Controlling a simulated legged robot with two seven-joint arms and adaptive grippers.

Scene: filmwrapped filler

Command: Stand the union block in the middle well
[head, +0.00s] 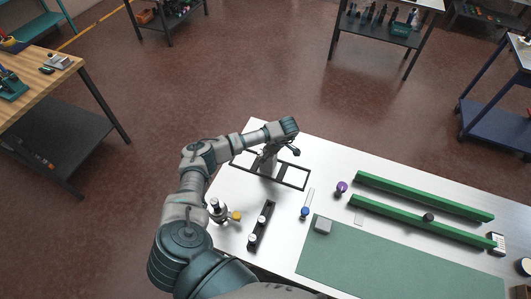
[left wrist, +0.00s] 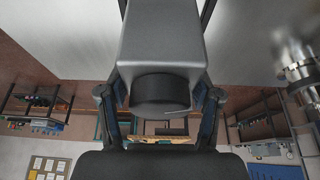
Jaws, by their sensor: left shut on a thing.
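My left gripper (head: 272,150) is at the black frame (head: 297,186) on the white table and is shut on a grey block, which I take to be the union block (head: 268,166). In the left wrist view the union block (left wrist: 160,40) sits between the two fingers of my left gripper (left wrist: 160,97), with a black round part at its end. In the head view the block is over or within the middle part of the frame. The arm and gripper partly hide it, and I cannot tell whether its foot touches down. My right gripper is not in view.
A black rack (head: 261,226) with white round pieces, a yellow knob (head: 236,216), a blue-ended piece (head: 305,212) and a purple knob (head: 342,187) are nearby.

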